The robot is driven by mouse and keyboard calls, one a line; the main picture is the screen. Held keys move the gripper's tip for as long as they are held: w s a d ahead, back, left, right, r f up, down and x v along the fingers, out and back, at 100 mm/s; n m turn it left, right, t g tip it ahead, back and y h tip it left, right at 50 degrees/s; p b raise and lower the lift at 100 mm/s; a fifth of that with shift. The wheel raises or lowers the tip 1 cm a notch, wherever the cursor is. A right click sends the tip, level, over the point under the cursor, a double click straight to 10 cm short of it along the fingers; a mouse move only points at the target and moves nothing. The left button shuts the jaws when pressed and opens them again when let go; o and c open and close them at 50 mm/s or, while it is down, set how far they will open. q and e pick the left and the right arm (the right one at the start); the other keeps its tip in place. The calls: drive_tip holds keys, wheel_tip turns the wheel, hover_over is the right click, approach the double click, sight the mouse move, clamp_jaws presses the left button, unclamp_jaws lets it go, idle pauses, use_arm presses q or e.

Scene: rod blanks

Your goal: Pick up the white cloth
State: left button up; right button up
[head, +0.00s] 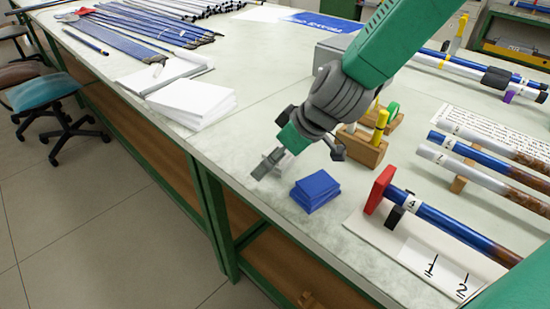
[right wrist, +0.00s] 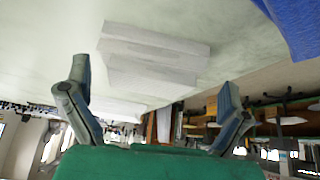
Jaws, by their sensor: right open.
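A white folded stack (head: 192,102), which looks like the white cloth, lies near the table's front edge, left of my right gripper. It also shows in the right wrist view (right wrist: 155,52), beyond the open fingers. My right gripper (head: 268,164) is open and empty above the table, a clear distance from the white stack. Its two spread fingers (right wrist: 155,85) show in the right wrist view. My left gripper is not in view.
A folded blue cloth (head: 316,188) lies just right of my right gripper. Wooden blocks (head: 362,146), a red block (head: 380,189) and several rods stand farther right. White sheets (head: 165,72) and blue bundles (head: 130,35) lie behind the white stack. The table between gripper and stack is clear.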

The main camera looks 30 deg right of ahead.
drive_tip(key=c, duration=0.4)
drive_tip(key=shift+d, duration=0.3)
drive_tip(key=c, duration=0.6)
drive_tip(key=shift+d+f, duration=0.15)
drive_tip(key=shift+d, duration=0.15)
drive_tip(key=c, duration=0.3)
drive_tip(key=shift+d, duration=0.35)
drive_tip(key=shift+a+r, duration=0.2)
drive_tip(key=shift+a, duration=0.05)
wheel_tip(320, 180, up, 9)
drive_tip(key=p, duration=0.3)
drive_tip(key=shift+a+p, duration=0.1)
drive_tip(key=shift+p, duration=0.3)
drive_tip(key=shift+r, duration=0.3)
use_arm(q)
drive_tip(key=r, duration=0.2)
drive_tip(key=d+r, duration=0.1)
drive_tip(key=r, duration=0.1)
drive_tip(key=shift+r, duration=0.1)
